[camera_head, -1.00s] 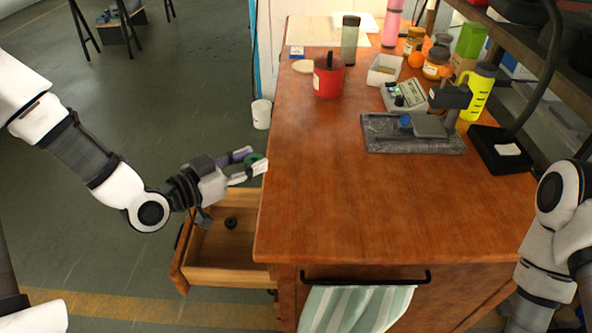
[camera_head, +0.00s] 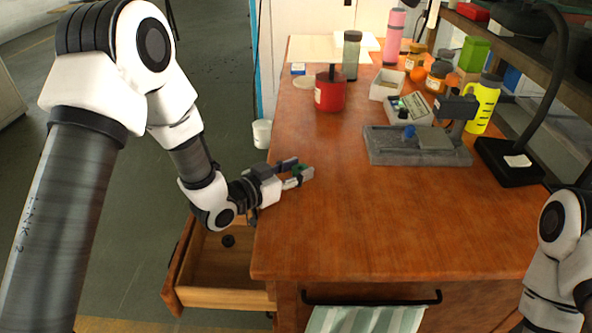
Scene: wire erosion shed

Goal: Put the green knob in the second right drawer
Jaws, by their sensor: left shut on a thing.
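An open drawer (camera_head: 222,298) sticks out from the left side of the desk, below my left arm, with a small dark round thing (camera_head: 228,241) inside. My right arm shows at the lower right, but its gripper is out of view. No drawer on the right is visible.
A red canister (camera_head: 330,92), a grey device on a slab (camera_head: 420,145), a white box (camera_head: 386,84) and several bottles stand on the far half of the desk. A striped towel (camera_head: 365,319) hangs from the front bar. The near desk top is clear.

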